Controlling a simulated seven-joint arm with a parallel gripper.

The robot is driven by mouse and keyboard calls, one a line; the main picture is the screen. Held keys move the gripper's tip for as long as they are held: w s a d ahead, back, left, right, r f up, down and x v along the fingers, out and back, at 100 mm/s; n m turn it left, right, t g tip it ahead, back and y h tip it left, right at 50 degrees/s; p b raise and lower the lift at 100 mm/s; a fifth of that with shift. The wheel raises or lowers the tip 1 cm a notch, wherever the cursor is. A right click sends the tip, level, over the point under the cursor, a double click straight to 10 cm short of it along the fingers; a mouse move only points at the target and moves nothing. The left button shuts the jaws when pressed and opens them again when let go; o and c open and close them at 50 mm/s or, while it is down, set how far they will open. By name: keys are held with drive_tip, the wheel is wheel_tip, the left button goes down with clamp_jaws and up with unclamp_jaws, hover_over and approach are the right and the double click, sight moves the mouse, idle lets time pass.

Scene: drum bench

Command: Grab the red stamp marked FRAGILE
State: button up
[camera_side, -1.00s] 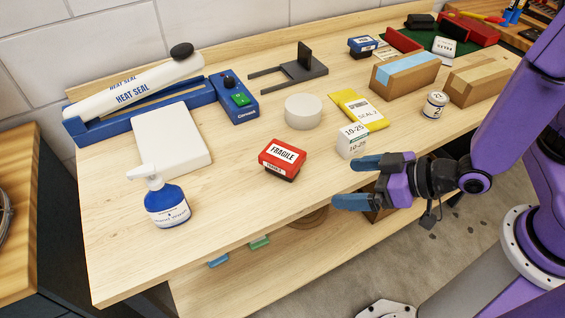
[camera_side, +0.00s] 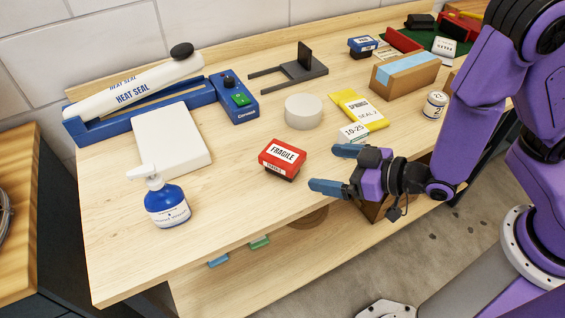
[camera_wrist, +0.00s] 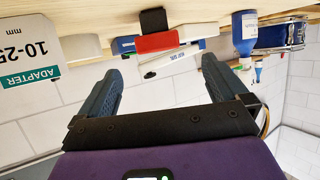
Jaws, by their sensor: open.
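The red stamp marked FRAGILE (camera_side: 283,157) stands on the wooden bench near its front edge, label up and dark base below. My gripper (camera_side: 328,169) is open and empty, to the right of the stamp and apart from it, its blue fingers pointing left towards it. In the wrist view, which looks upside down, the red stamp (camera_wrist: 157,42) shows beyond and between the fingertips of my gripper (camera_wrist: 160,72). Nothing is between the fingers.
The white 10-25 adapter box (camera_side: 353,133) stands close behind my gripper. A spray bottle (camera_side: 167,202) stands left of the stamp, a white round disc (camera_side: 303,111) behind it. The heat sealer (camera_side: 140,90) is at the back left. Bare bench surrounds the stamp.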

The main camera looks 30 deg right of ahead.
sight(300, 163)
drive_tip(key=shift+x, duration=6.5)
drive_tip(key=shift+d+r, duration=0.1)
drive_tip(key=c, duration=1.1)
drive_tip(key=shift+c, duration=0.2)
drive_tip(key=shift+r, duration=0.15)
